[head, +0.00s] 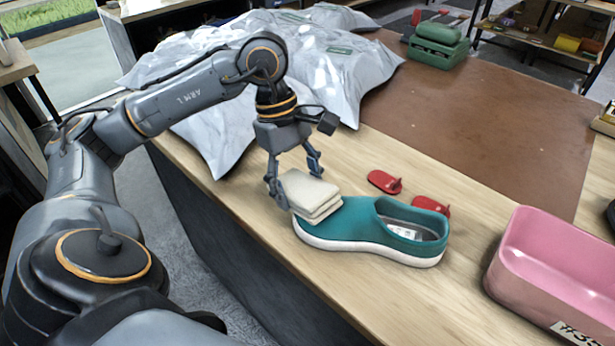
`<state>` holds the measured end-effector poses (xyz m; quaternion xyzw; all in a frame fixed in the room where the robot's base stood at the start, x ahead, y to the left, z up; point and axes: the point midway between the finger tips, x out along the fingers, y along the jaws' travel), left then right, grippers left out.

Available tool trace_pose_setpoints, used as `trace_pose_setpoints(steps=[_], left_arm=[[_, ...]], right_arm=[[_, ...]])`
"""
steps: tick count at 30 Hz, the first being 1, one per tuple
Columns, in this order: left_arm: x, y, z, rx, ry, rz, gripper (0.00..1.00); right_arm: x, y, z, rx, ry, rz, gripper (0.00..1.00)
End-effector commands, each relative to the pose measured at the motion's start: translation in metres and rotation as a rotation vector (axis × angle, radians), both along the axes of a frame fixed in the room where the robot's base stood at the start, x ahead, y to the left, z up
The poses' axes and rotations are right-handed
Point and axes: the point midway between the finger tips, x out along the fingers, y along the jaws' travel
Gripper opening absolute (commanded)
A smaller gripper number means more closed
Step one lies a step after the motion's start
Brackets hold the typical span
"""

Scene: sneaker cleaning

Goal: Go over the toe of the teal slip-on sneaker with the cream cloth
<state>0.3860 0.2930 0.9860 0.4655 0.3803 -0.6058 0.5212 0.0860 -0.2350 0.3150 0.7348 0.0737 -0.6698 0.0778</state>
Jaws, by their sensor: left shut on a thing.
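The teal slip-on sneaker (350,225) stands upright on the wooden table, toe to the left and its opening to the right. The folded cream cloth (312,194) is at the sneaker's toe end, covering part of the toe. My left gripper (293,188) comes down from above and is shut on the cloth, its fingers at the cloth's left and back sides. Whether the cloth presses on the toe or hovers just over it, I cannot tell. My right gripper is not in view.
Two small red items (384,181) lie behind the sneaker. A pink bin (505,265) stands at the right. Grey plastic bags (350,75) cover the table's back left, and a green case (437,50) stands at the back. The brown mat (480,115) is mostly clear.

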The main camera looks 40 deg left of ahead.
Motion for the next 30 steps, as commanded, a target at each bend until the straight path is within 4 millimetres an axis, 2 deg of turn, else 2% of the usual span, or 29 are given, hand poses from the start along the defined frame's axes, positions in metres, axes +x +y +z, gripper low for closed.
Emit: trace_pose_setpoints(steps=[4,11,24,30], left_arm=[[-0.007,0.001,-0.001,0.002,0.0,0.0,0.34],[-0.006,-0.001,-0.003,0.0,0.0,-0.001,0.34],[0.029,-0.005,-0.004,-0.002,0.0,-0.001,0.34],[0.035,-0.005,-0.005,0.0,0.0,0.0,0.34]], right_arm=[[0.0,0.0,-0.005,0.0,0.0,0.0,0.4],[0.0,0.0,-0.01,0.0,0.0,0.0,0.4],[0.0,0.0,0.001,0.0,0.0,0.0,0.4],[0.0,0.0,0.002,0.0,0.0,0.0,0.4]])
